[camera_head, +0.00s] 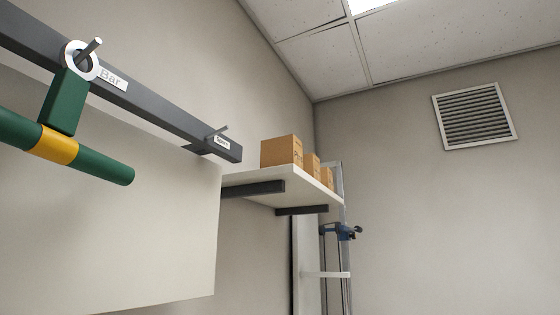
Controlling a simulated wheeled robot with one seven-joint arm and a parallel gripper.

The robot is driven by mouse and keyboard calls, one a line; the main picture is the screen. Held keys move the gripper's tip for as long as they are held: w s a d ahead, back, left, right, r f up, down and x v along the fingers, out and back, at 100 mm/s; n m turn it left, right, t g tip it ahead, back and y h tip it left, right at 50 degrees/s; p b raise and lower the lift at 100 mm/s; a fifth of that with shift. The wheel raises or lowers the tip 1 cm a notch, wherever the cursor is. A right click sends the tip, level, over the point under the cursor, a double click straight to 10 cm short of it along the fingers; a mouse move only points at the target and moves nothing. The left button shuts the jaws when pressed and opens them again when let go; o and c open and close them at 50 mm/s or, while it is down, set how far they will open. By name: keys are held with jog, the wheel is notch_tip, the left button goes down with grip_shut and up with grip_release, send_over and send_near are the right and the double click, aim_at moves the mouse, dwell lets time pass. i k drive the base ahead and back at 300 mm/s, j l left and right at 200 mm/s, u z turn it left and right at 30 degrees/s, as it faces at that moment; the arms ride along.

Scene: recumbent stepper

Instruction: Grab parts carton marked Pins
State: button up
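Several brown cartons stand in a row on a white wall shelf (262,185). The nearest carton (277,152) is the largest in view and has dark lettering on its right face, which seems to begin with "P" but is too small to read surely. A second carton (313,164) stands behind it to the right. A third carton (327,178) is farther back and partly hidden. I cannot read the marks on these two. My gripper is not in view.
A dark rail (160,108) with labelled pegs runs along the left wall, and a green and yellow bar (60,148) hangs from it. A large pale panel (120,230) fills the lower left. A metal rack (335,260) with a blue clamp (345,232) stands beyond the shelf.

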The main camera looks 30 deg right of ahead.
aim_at(287, 149)
jog(key=l+u, duration=0.25)
jog(key=l, duration=1)
jog(key=l+u, duration=0.3)
jog(key=l, duration=0.95)
jog(key=k, duration=0.05)
